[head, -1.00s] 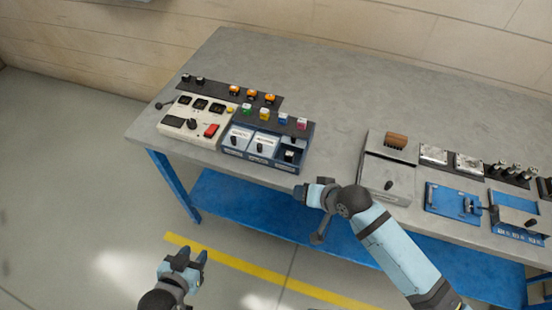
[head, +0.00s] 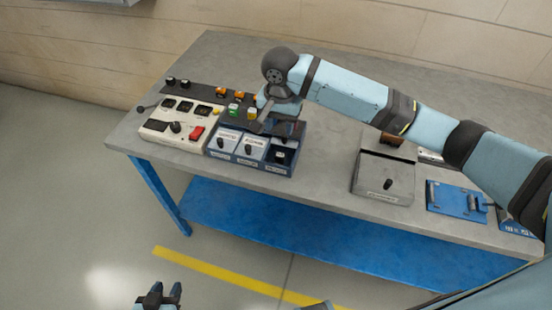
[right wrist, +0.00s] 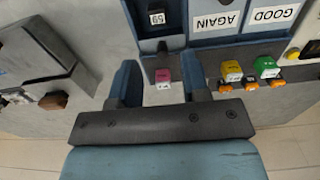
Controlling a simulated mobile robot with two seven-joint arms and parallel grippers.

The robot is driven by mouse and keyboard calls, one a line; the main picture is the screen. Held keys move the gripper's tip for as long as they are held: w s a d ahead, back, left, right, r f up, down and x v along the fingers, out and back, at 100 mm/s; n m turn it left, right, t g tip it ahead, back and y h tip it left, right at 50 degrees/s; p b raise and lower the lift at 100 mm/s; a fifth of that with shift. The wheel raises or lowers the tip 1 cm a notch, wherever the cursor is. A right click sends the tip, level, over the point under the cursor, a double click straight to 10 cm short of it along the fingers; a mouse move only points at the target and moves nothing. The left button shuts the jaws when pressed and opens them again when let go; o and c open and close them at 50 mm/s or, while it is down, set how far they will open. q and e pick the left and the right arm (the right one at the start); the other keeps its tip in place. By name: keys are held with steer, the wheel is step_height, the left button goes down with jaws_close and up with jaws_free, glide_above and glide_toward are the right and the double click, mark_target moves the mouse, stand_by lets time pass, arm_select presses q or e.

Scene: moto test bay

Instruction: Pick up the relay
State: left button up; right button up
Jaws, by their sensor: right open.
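Several small coloured blocks stand in a row along the dark rear strip of a blue sorting tray (head: 280,170); which is the relay, I cannot tell. Green (head: 233,110) and yellow (head: 252,113) blocks show in the head view. A pink block with a white face (right wrist: 163,76) lies between the spread fingers of my right gripper (right wrist: 161,72) in the right wrist view, not gripped. My right gripper (head: 278,122) is open over the row's right end and hides blocks there. My left gripper (head: 160,292) is open and empty, low before the table.
The tray has two labelled lids and an open compartment holding a dark block (right wrist: 157,18). A cream switch panel (head: 170,130) stands left of it. Orange blocks (head: 221,92) sit behind. A grey box (head: 382,180) stands to the right. The rear tabletop is clear.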

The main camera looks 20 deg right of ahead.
mark_target(280, 155)
step_height(280, 155, down, 13)
steer(key=shift+s+d+r, duration=0.15)
steer(key=shift+r, duration=0.05)
stand_by(0.3)
steer(key=shift+c, duration=0.4)
steer(key=c, duration=0.6)
